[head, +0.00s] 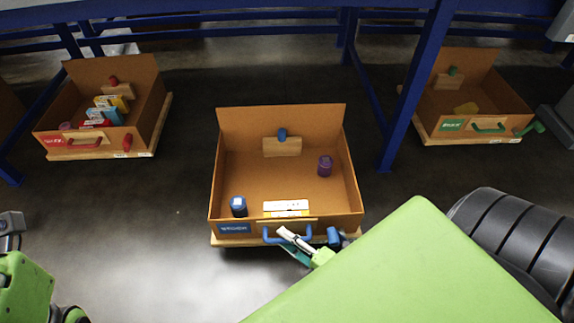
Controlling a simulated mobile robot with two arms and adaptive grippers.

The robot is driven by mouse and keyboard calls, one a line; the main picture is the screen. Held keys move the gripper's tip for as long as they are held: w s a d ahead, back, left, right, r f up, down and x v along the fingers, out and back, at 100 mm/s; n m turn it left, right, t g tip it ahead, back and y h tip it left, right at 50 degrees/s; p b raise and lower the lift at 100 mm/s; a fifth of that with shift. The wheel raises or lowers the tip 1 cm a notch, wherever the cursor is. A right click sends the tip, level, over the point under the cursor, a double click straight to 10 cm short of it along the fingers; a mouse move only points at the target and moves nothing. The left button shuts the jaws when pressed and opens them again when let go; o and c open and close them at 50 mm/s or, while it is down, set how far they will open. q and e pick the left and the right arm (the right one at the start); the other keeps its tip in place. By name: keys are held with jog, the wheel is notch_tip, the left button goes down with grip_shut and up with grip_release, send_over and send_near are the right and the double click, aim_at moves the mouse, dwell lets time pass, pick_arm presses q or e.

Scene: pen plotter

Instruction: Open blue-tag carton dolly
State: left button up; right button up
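The blue-tag carton dolly (214,180) stands in the middle of the floor, an open-topped brown carton on a pale wooden base. A blue label (234,228) is on the left of its front, and a blue handle (272,238) is on the front beside it. A tall flap (240,122) stands up at its back. My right gripper (289,245) is at the front handle, its fingers close to or on it; its grip is unclear. Part of my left arm shows at the left edge; its fingers are not clearly seen.
Inside are a blue-capped container (238,207), a purple container (325,166), a white-and-yellow box (286,208) and a wooden block with a blue knob (282,146). A red-tag carton (141,128) and a green-tag carton (508,98) stand either side. A blue frame post (415,90) rises at right.

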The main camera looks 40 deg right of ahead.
jog(key=v, duration=1.2)
jog(key=shift+r, duration=0.1)
